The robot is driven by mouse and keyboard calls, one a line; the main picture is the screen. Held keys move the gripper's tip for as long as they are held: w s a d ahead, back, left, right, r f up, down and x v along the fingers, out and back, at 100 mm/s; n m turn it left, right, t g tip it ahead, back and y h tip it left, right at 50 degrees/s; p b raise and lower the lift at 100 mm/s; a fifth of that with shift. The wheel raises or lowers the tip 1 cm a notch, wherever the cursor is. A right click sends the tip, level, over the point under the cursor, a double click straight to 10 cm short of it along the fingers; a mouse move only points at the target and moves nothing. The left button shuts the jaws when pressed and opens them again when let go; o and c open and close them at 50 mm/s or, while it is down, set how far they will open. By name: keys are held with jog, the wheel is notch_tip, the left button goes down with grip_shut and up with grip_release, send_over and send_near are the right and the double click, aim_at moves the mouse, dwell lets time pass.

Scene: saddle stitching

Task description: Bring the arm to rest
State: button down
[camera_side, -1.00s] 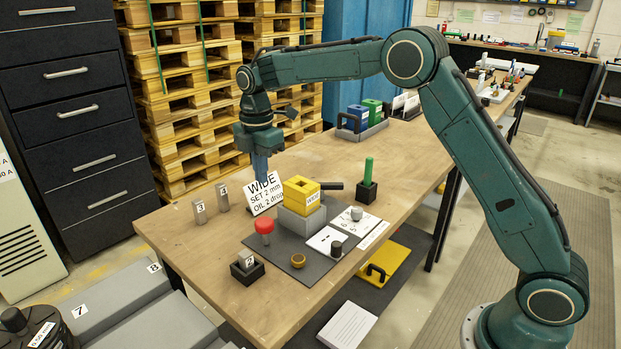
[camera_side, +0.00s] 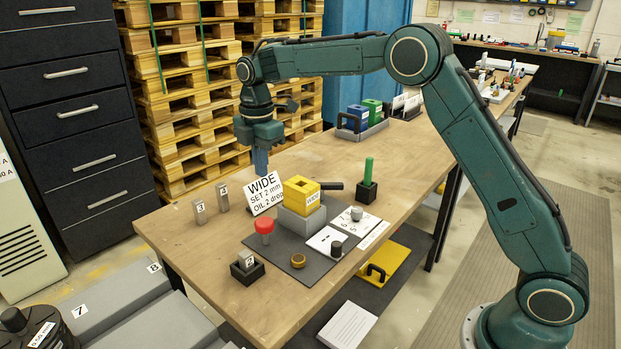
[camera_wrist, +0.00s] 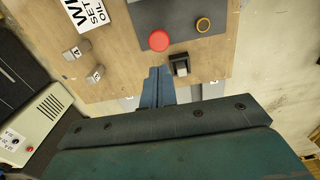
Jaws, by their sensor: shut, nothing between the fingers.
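My gripper (camera_side: 260,162) is shut and empty. In the side view it hangs fingers down above the table, behind the white WIDE sign (camera_side: 264,194) and to the left of the yellow block (camera_side: 301,190). In the wrist view the closed blue fingers (camera_wrist: 158,85) point toward the table's edge, left of a dark holder with a grey piece (camera_wrist: 180,66). The fingers look apart from everything around them.
A red-topped piece (camera_side: 264,227), a brass ring (camera_side: 298,261) and a dark knob (camera_side: 336,249) stand around the grey mat (camera_side: 270,246). Numbered grey blocks (camera_side: 200,212) stand at the left. A green peg (camera_side: 368,172) stands at the right. The table's front left corner (camera_side: 165,235) is bare.

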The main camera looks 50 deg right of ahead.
jog(key=s+d+r+m+t, duration=0.1)
jog(key=s+r+m+t, duration=0.1)
jog(key=s+r+m, duration=0.5)
jog(key=s+d+r+m+t, duration=0.15)
jog(key=s+r, duration=0.35)
jog(key=s, duration=0.7)
jog(key=s+f+m+t, duration=0.1)
jog(key=s+m, duration=0.3)
jog(key=s, duration=0.5)
jog(key=s+f+m+t, duration=0.1)
jog(key=s+f+m, duration=0.3)
jog(key=s, duration=0.5)
jog(key=shift+s+d+m, duration=0.4)
jog(key=shift+m, duration=0.25)
jog(key=shift+w, duration=0.15)
